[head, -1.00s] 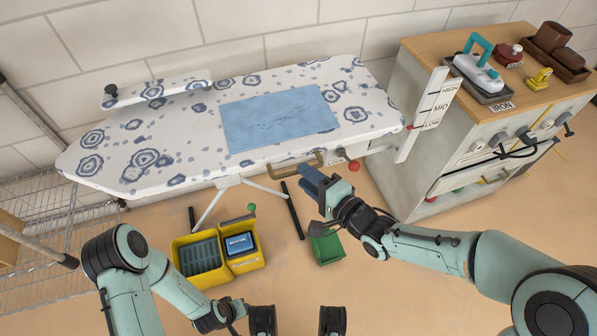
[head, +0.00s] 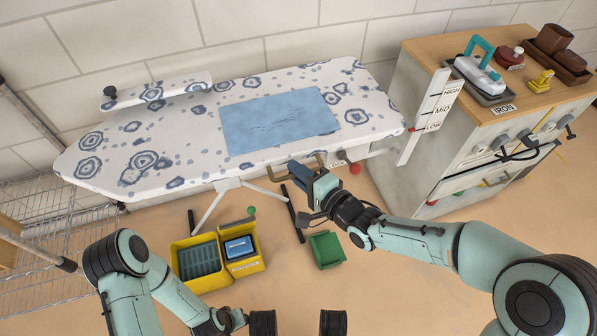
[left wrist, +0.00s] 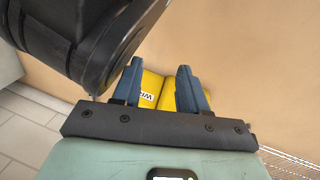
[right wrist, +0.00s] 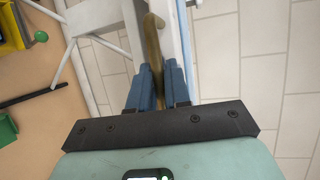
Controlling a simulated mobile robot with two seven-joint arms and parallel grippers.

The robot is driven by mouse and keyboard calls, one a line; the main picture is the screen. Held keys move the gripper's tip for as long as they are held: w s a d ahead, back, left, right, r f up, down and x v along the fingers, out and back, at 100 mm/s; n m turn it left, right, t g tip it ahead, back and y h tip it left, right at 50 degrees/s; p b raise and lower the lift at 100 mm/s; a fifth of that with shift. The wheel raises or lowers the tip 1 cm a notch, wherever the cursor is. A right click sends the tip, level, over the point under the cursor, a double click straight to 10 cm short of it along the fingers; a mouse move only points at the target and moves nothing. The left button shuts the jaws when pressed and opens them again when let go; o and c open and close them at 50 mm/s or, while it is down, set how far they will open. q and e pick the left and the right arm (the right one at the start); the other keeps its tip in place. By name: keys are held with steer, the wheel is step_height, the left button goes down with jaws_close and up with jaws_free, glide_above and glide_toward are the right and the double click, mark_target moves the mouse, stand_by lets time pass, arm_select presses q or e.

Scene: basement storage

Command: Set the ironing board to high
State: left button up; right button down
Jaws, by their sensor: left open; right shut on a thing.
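The ironing board (head: 190,155) has a white cover with blue-grey floral rings and stands along the wall. A red mark at its right end sits level with LOW on the height scale (head: 437,112), which reads LOW, MID, HIGH. A brass handle (head: 319,160) hangs under the board's front edge. My right gripper (head: 304,172) is shut on this handle; in the right wrist view the handle (right wrist: 152,35) runs between its blue fingers. A red knob (head: 355,168) sits to the right of the handle. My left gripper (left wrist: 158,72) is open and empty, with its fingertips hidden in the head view.
A blue cloth (head: 279,121) lies flat on the board. Yellow bins (head: 205,287) and a green bin (head: 327,250) stand on the floor in front. A cabinet (head: 410,85) with an iron (head: 478,72) on top is at the right. A wire rack (head: 45,225) is at the left.

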arm_select(q)
step_height(320, 180, up, 6)
steer(key=w+d+r+t+p, duration=0.1)
steer(key=w+d+p, duration=0.1)
steer(key=w+p, duration=0.15)
arm_select(e)
step_height(320, 180, up, 6)
steer(key=shift+f, duration=0.1)
arm_select(q)
steer(key=s+d+r+m+g+h+p, duration=0.1)
steer(key=s+d+r+p, duration=0.3)
steer(key=s, duration=0.5)
steer(key=shift+s+r+g+h+p, duration=0.25)
steer(key=shift+r+g+h+p, duration=0.05)
steer(key=shift+r+g+p, duration=0.6)
arm_select(e)
step_height(320, 180, up, 6)
steer(key=shift+w, duration=0.15)
steer(key=shift+r, duration=0.2)
steer(key=c, duration=1.2)
jaws_free()
steer(key=shift+o, duration=0.2)
steer(key=shift+f, duration=0.15)
steer(key=shift+f, duration=0.1)
